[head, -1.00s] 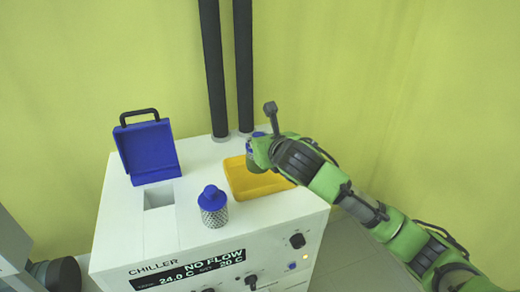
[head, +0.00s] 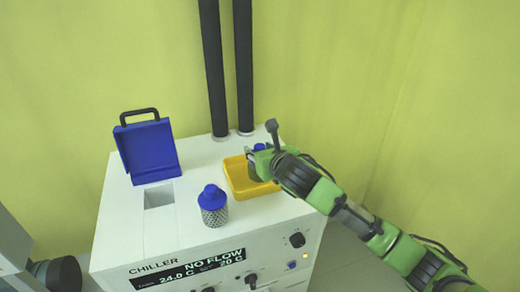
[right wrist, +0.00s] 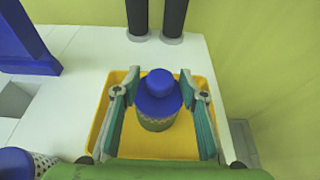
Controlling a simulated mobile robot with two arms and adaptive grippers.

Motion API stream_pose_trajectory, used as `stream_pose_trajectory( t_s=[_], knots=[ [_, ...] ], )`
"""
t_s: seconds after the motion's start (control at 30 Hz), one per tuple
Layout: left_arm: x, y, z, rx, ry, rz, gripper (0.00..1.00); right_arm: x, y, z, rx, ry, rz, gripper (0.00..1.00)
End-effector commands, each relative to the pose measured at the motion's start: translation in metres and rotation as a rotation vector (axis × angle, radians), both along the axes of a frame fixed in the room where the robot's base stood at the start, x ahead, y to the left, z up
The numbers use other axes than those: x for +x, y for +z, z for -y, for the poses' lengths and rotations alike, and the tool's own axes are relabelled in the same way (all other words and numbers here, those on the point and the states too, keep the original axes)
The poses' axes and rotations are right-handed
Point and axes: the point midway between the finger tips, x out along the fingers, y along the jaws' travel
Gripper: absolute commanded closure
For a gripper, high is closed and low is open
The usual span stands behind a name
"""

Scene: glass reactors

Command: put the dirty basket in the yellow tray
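The dirty basket, with a blue cap (right wrist: 159,92) and a brownish-green mesh body (right wrist: 157,124), is upright inside the yellow tray (right wrist: 145,148) in the right wrist view. My right gripper (right wrist: 160,118) is open around it, with one finger on each side and a gap to each. In the head view the right gripper (head: 254,163) is over the yellow tray (head: 235,186) and hides most of the basket; only part of its blue cap (head: 259,147) shows. My left gripper is not in view.
A second, cleaner mesh basket with a blue cap (head: 212,204) stands on the white chiller (head: 185,235), left of the tray. The chiller's blue lid (head: 148,153) stands open behind a square opening (head: 159,196). Two black pipes (head: 229,80) rise behind the tray.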

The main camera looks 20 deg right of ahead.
Motion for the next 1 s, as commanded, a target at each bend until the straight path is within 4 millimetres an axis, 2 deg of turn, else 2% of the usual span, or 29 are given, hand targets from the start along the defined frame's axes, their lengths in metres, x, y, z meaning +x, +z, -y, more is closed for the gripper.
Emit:
stream_pose_trajectory(
  t_s=[0.37,0.47,0.8,1.0],
  knots=[
    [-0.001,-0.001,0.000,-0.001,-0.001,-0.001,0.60,-0.004,0.005,0.001,0.000,-0.001,0.001,0.62],
    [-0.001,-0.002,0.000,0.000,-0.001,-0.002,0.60,-0.016,0.010,0.001,-0.003,0.001,0.003,0.62],
    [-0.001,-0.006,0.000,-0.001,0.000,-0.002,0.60,-0.079,0.035,0.003,-0.002,0.002,0.002,0.62],
    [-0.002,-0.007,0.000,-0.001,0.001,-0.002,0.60,-0.104,0.046,0.004,-0.001,0.000,0.001,0.62]
  ],
)
